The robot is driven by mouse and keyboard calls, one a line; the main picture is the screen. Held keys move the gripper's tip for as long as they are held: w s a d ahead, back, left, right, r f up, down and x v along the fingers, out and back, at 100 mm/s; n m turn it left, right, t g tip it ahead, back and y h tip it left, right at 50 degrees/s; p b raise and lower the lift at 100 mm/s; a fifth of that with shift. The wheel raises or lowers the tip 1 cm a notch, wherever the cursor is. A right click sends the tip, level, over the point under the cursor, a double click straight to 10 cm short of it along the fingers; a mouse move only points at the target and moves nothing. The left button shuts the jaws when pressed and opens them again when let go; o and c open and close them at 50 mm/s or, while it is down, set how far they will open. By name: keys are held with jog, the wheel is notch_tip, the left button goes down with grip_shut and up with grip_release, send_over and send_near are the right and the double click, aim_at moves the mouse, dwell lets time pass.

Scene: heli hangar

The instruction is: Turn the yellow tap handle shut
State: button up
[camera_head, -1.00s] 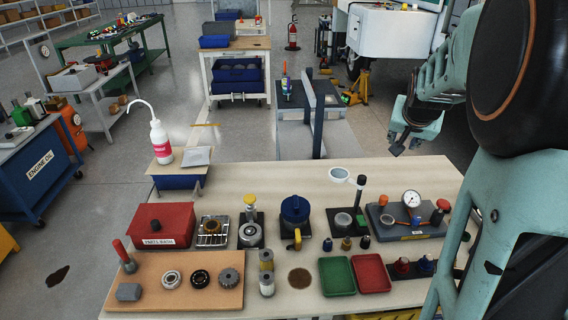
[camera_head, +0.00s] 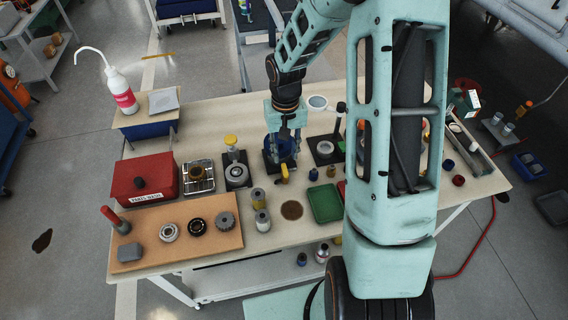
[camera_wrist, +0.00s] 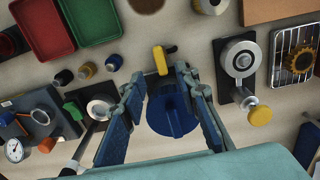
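The yellow tap handle (camera_head: 284,173) sticks out from the front of a round blue vessel (camera_head: 284,158) on a dark base. In the wrist view the yellow handle (camera_wrist: 160,61) lies just past the fingertips, and the lidded blue vessel (camera_wrist: 170,115) lies between and below the fingers. My gripper (camera_head: 286,135) points down over the vessel and partly hides it. In the wrist view my gripper (camera_wrist: 158,80) has its fingers spread wide with nothing held between them. I cannot tell whether a fingertip touches the handle.
A valve with a yellow knob (camera_head: 231,141) stands to the left, near a wire tray (camera_head: 198,185). A black stand (camera_head: 325,150) is close on the right. Small fittings (camera_head: 313,174) and a green tray (camera_head: 325,203) lie in front. The table behind is mostly bare.

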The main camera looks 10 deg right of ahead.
aim_at(285, 168)
notch_tip(285, 168, down, 6)
jog(key=shift+f, duration=0.25)
grip_shut()
dwell(0.3)
